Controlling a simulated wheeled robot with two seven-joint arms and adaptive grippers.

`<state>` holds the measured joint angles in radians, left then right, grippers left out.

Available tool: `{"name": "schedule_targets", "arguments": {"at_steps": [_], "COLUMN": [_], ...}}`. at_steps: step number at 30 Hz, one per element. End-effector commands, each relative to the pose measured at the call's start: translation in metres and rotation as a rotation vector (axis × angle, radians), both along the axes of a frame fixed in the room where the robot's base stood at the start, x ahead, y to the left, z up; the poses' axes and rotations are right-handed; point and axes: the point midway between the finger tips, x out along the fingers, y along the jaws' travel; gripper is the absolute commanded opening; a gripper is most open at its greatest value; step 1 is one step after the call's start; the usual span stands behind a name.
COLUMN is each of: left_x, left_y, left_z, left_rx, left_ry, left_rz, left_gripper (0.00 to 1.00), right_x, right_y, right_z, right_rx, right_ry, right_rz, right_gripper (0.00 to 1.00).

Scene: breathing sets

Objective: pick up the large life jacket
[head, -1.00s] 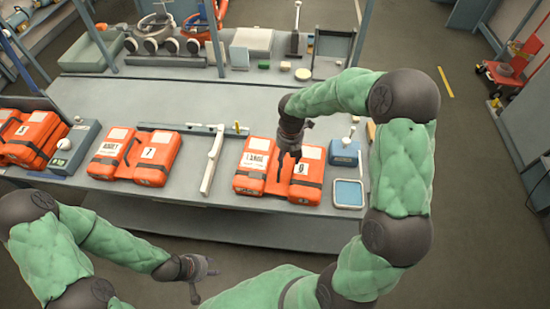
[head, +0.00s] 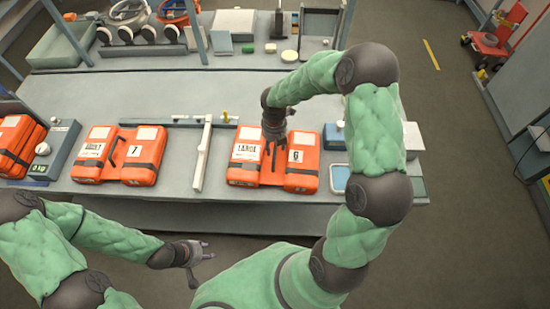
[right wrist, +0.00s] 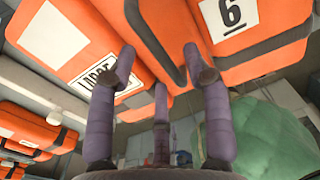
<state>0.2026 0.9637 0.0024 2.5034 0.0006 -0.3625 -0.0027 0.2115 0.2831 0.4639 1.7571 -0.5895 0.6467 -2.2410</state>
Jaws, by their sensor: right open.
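The large life jacket (head: 244,176) is an orange, two-part pack with dark straps and white labels reading LARGE and 6. It lies flat on the bench, right of centre in the head view. It fills the upper part of the right wrist view (right wrist: 265,45). My right gripper (head: 271,150) is over the middle of this jacket, pointing down, with its fingers spread and nothing held. In the right wrist view its fingers (right wrist: 161,80) are in front of the jacket; contact cannot be told. My left gripper (head: 203,264) is open and empty in front of the bench.
A third (head: 17,145) is at the far left beside a grey scale (head: 53,150). A blue-topped tray (head: 340,179) sits close to the large jacket's right.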

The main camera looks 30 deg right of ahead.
Motion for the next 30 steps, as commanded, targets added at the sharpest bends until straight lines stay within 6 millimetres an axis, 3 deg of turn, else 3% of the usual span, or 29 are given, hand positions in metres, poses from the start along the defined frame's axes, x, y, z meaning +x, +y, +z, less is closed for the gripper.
{"name": "schedule_targets", "arguments": {"at_steps": [6,14,19,20,30], "left_x": [0.0,0.0,0.0,0.0,0.0], "left_y": [0.0,0.0,0.0,0.0,0.0], "left_z": [-0.007,-0.006,-0.006,-0.006,-0.006], "left_rx": [0.0,0.0,0.0,0.0,0.0], "left_ry": [0.0,0.0,0.0,0.0,0.0], "left_rz": [0.0,0.0,0.0,0.0,0.0], "left_gripper": [0.4,0.4,0.4,0.4,0.4], "right_x": [0.0,0.0,0.0,0.0,0.001], "right_y": [0.002,0.002,0.002,0.002,0.002], "right_z": [-0.032,-0.035,-0.035,-0.035,-0.034], "right_rx": [0.0,0.0,0.0,0.0,-0.001], "right_ry": [0.003,0.0,0.0,0.0,-0.001], "right_rz": [0.0,-0.001,-0.001,-0.001,-0.001], "right_gripper": [0.5,0.5,0.05,0.0,0.0]}}
